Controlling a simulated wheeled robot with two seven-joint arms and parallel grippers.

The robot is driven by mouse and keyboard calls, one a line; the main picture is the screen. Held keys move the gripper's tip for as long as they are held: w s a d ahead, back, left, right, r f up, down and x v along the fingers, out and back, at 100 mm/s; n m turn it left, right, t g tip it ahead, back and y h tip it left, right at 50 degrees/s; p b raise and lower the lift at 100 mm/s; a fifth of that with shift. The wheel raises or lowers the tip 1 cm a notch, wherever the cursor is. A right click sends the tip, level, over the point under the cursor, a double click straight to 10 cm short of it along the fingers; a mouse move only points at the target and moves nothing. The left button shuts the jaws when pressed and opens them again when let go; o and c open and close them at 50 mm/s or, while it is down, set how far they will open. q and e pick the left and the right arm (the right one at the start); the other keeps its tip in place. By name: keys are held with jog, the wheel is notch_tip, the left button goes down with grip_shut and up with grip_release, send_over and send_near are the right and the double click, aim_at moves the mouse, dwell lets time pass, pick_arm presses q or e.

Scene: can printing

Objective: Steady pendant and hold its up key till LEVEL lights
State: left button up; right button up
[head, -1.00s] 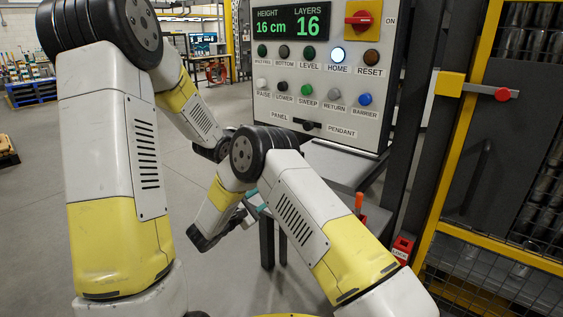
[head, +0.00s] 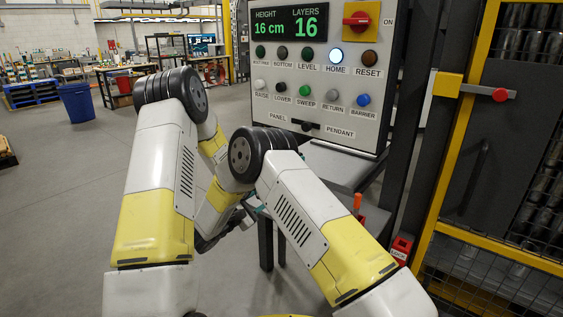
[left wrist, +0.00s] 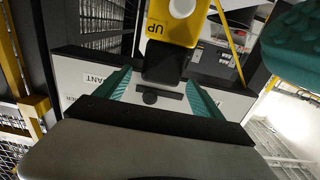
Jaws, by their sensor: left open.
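The yellow pendant (left wrist: 172,35) shows in the left wrist view, with a white round key (left wrist: 182,6) by the UP label and a black lower end (left wrist: 165,62). My open left gripper (left wrist: 158,80) has its teal fingers on either side of that lower end, apart from it in the picture. A ribbed teal pad (left wrist: 292,45), perhaps a right-gripper finger, is at the upper right. In the head view the arms hide the pendant and left gripper; part of my right gripper (head: 206,241) shows low, its jaws unclear. The LEVEL lamp (head: 307,55) is dark.
The control panel (head: 270,92) reads height 16 cm and layers 16. Its HOME lamp (head: 336,55) is lit. A yellow-framed mesh guard (head: 462,140) stands at the right. Open floor (head: 60,200) lies at the left; a blue bin (head: 77,103) stands farther back.

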pick_arm(q)
jog(key=shift+x, duration=1.8)
grip_shut()
